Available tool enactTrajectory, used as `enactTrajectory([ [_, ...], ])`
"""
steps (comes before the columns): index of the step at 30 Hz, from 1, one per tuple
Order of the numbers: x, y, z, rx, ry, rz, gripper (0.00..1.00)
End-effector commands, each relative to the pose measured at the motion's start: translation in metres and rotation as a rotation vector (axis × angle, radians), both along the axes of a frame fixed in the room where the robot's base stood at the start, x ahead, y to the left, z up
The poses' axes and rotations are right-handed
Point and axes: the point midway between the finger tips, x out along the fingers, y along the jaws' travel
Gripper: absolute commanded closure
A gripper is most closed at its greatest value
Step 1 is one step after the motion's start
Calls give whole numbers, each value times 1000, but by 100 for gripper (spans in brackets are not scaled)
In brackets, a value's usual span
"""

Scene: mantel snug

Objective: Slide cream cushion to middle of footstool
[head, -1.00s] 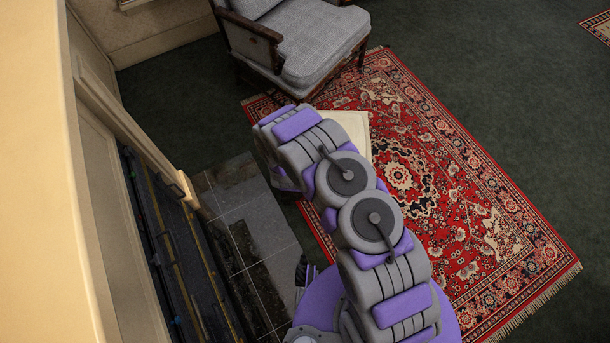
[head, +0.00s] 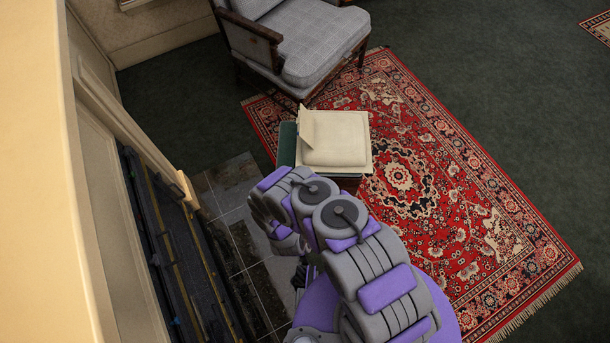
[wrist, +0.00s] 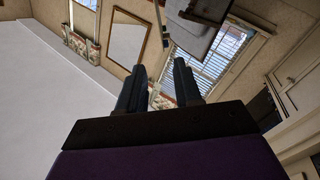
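The cream cushion (head: 338,138) lies on the green footstool (head: 287,145). It sits toward the footstool's right, and a bare green strip shows along the left side. A cream flap or corner stands up at the cushion's left edge. My gripper (wrist: 159,66) shows in the wrist view with its two dark fingers apart and nothing between them. In the head view my arm bends in front of the footstool's near side, and I cannot make out the gripper clearly there. Neither the cushion nor the footstool can be made out in the wrist view.
A grey armchair (head: 304,45) stands behind the footstool. A red patterned rug (head: 450,205) spreads to the right, with open floor beyond. The fireplace (head: 165,240) and its tiled hearth (head: 240,215) are close on the left. The wrist view shows windows (wrist: 220,70) and walls.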

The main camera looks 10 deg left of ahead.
Motion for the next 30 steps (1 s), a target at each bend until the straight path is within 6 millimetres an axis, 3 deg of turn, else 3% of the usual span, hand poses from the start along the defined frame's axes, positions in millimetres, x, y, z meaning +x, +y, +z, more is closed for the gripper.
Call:
enactTrajectory([
  [8, 14, 1, 1, 4, 1, -4, 66],
  [30, 141, 10, 0, 2, -3, -2, 66],
])
